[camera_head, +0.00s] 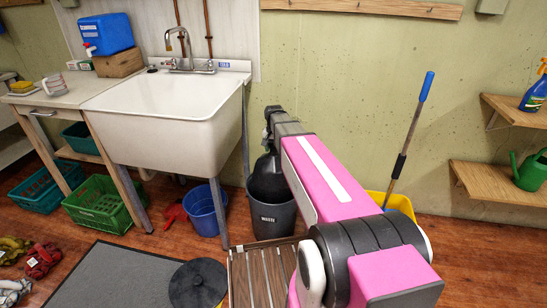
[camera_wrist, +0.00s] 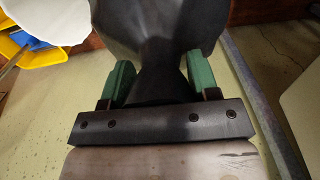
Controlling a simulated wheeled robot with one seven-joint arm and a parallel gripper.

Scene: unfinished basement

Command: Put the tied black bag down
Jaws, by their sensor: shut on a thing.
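The tied black bag (camera_head: 266,172) hangs at the far end of my pink arm, at the mouth of a dark grey bin labelled WASTE (camera_head: 271,219). In the wrist view the bag (camera_wrist: 160,25) fills the top middle, its gathered neck between two green finger pads. My gripper (camera_wrist: 158,85) is shut on that neck. In the head view my arm partly hides the bag and the gripper. The bag's lower part overlaps the bin's opening; I cannot tell whether it rests on anything inside.
A white sink (camera_head: 176,112) stands left of the bin, with a blue bucket (camera_head: 206,209) below it. A yellow bucket (camera_head: 396,203) with a blue-tipped mop handle stands to the right.

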